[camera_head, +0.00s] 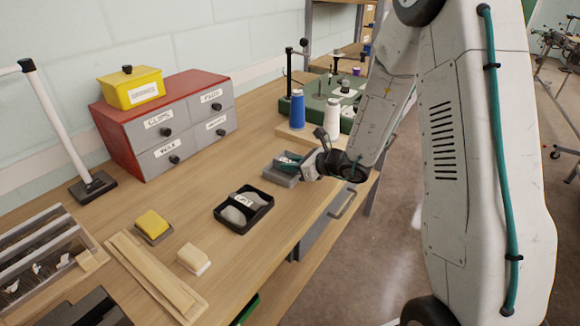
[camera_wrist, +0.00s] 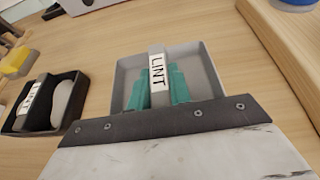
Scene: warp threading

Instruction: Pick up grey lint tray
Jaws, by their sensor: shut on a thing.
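The grey lint tray (camera_wrist: 209,68) is a shallow square tray with a raised centre handle labelled LINT. In the head view the tray (camera_head: 283,180) sits on the workbench, left of my gripper. My gripper (camera_wrist: 158,92) has its two teal fingers on either side of the labelled handle, shut on it. In the head view my gripper (camera_head: 291,161) reaches into the tray from the right, and its fingertips are small there. I cannot tell whether the tray touches the bench.
A black tray (camera_head: 243,229) with grey rounded items stands nearby on the bench (camera_head: 200,215). A wooden board (camera_head: 293,134) with blue (camera_head: 298,110) and white (camera_head: 332,117) spools is behind the lint tray. A red drawer cabinet (camera_head: 140,140) stands against the wall.

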